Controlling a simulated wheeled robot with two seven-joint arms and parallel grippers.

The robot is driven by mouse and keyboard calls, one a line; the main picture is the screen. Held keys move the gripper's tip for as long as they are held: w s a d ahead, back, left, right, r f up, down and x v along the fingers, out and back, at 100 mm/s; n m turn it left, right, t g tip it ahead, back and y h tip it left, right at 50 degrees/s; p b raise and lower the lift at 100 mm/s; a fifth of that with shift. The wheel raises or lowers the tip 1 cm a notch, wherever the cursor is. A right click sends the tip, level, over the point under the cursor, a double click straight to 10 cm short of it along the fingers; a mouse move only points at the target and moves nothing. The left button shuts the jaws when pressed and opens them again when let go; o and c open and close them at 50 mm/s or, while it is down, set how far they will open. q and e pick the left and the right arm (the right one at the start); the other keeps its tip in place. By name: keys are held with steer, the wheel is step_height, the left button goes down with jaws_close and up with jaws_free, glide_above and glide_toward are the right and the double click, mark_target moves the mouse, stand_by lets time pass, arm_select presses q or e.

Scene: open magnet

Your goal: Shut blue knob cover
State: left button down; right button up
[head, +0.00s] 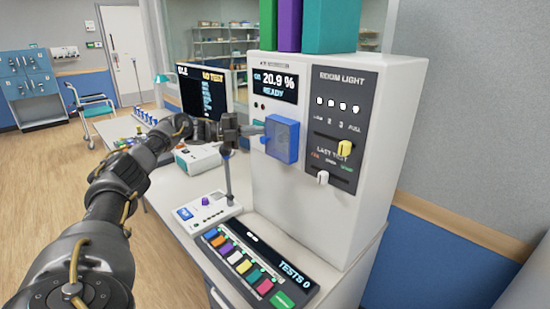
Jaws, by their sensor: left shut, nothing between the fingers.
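The blue knob cover (283,138) is a see-through blue box on the front of the tall white cabinet (325,215), left of the dark room-light panel. I cannot tell from this angle whether it lies fully flat against the cabinet, and the knob is not clearly visible. My left gripper (256,130) is shut and empty, with its fingertips at the left side of the cover. I cannot tell whether they touch it. My right gripper is not in view.
Yellow (345,148) and white (323,177) sliders stick out right of the cover. Below stand a white device with a post (207,212) and a dark panel of coloured keys (258,268). A monitor (204,91) stands behind my left arm. Binders stand on top of the cabinet.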

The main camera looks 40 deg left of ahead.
arm_select(q)
steer(key=b+v, duration=0.1)
steer(key=v, duration=0.9)
steer(key=shift+s+a+b, duration=0.25)
steer(key=shift+b, duration=0.1)
steer(key=shift+s, duration=0.1)
